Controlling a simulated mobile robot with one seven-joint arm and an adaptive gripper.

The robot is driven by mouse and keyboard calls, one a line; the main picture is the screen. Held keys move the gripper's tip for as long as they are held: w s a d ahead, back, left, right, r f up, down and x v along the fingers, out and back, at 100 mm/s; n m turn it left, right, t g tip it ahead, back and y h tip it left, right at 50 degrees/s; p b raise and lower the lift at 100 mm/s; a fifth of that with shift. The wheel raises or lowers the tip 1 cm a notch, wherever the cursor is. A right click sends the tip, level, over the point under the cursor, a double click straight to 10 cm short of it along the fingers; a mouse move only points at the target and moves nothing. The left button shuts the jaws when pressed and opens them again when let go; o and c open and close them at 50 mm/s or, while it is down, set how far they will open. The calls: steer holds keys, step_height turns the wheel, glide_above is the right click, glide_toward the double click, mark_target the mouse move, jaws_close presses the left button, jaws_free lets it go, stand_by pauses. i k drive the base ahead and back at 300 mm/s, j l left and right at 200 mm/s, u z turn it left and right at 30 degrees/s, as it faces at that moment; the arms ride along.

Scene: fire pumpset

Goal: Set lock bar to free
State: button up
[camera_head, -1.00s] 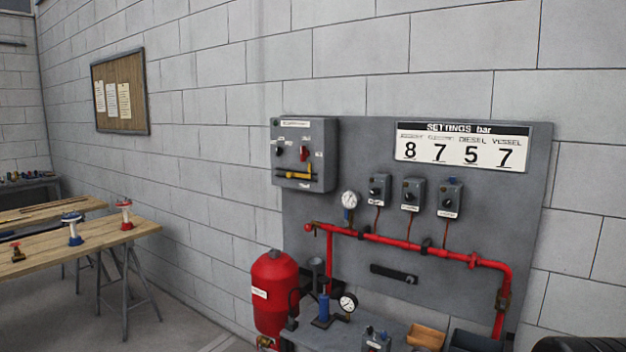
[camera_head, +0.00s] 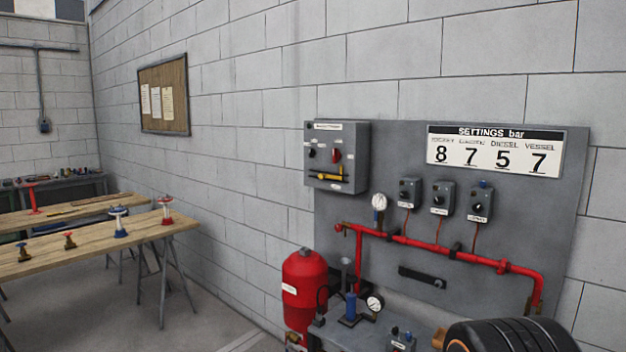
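A grey control box (camera_head: 357,140) is mounted at the upper left of the grey panel on the block wall. A yellow bar with an upturned right end (camera_head: 328,176) lies across a dark slot low on the box front. It looks like the lock bar, but its label is too small to read. A red knob (camera_head: 337,156) sits above it. My gripper is not in view.
A red pipe (camera_head: 440,250), a gauge (camera_head: 379,202) and several small switch boxes are on the panel (camera_head: 545,220). A red vessel (camera_head: 304,283) stands below the control box. A wooden trestle table (camera_head: 80,246) with valves is at the left. The floor between is clear.

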mark_target(321, 176)
steer(key=i+j, duration=0.15)
steer(key=i, duration=0.3)
steer(key=i+j+z, duration=0.1)
steer(key=i, duration=0.3)
steer(key=i+j, duration=0.25)
steer(key=i, duration=0.2)
steer(key=i+j+z, duration=0.1)
steer(key=i, duration=0.3)
